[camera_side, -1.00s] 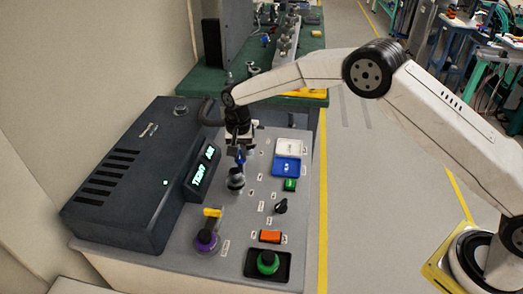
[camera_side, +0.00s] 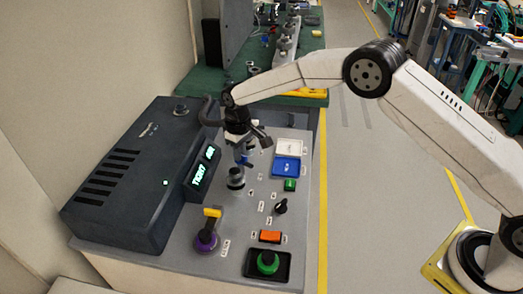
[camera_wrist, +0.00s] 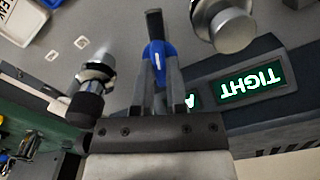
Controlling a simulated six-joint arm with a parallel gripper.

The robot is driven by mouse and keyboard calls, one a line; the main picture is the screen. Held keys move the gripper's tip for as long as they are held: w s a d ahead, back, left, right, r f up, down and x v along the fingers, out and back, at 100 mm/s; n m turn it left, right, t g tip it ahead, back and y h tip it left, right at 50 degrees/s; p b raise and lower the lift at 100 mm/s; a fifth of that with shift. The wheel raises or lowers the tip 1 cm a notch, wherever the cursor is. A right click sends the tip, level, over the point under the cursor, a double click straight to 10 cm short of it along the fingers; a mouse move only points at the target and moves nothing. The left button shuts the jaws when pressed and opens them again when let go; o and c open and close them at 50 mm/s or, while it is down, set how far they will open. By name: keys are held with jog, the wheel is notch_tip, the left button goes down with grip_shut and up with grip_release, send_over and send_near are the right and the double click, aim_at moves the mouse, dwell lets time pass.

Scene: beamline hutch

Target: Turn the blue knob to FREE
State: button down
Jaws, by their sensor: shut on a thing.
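The blue knob (camera_side: 246,161) stands on the grey panel near the dark box, just behind a silver round fitting. Only its lower part shows in the side view. In the wrist view, the blue knob (camera_wrist: 154,50) lies between the two fingers of my gripper (camera_wrist: 157,42). My gripper (camera_side: 242,152) points down and is shut on the knob. A lit display (camera_side: 203,166) on the dark box shows two words. In the wrist view, the display (camera_wrist: 250,86) reads TIGHT upside down, with the other word mostly hidden by a finger. I cannot see any FREE mark.
The silver fitting (camera_side: 236,178) is close in front of the knob. A yellow-handled purple knob (camera_side: 207,238), orange switch (camera_side: 270,236), green button (camera_side: 268,261) and black knob (camera_side: 281,205) are nearer the front. White and blue trays (camera_side: 287,167) lie right.

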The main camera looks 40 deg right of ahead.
jog(key=n, duration=0.3)
jog(key=shift+n, duration=0.4)
dwell(0.3)
jog(key=c, duration=0.7)
grip_release()
jog(key=shift+o, duration=0.2)
jog(key=shift+r, duration=3.95)
